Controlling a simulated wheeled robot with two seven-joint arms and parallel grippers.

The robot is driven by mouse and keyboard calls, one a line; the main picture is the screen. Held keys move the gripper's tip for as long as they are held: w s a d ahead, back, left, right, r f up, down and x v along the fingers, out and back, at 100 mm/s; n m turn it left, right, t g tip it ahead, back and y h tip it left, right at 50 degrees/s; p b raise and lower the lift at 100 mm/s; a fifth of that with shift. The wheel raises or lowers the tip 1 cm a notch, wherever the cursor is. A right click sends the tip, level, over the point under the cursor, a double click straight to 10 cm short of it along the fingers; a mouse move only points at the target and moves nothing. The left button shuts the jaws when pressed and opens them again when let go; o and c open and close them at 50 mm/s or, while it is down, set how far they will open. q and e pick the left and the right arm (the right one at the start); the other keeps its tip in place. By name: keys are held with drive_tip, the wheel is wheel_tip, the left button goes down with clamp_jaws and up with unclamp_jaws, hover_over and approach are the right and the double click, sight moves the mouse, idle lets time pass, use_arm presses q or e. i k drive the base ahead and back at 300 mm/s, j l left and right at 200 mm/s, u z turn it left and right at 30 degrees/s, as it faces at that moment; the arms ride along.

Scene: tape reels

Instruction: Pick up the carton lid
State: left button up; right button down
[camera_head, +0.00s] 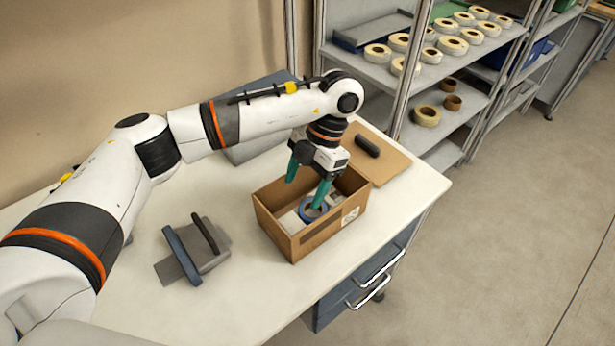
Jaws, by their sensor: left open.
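The carton lid (386,163) is a flat brown board with a dark handle (367,146) on top. It lies on the table at the back right, behind the open carton (317,233). The carton holds a blue-rimmed tape reel (313,209) and some pale items. My left gripper (306,190) is open, its two green fingers pointing down over the carton, with the right finger at the blue reel. I cannot tell whether it touches the reel. The lid is to the right of the gripper and apart from it. My right gripper is not in view.
A grey tape dispenser-like tool (193,249) lies on the white table (232,297) left of the carton. A grey box (262,140) stands behind my left arm. Shelves (470,85) with several tape reels stand beyond the table. The table front is clear.

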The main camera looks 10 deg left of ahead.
sight(375, 158)
drive_tip(key=k+l, duration=0.15)
drive_tip(key=k, duration=0.35)
drive_tip(key=k+l, duration=0.15)
drive_tip(key=k, duration=0.3)
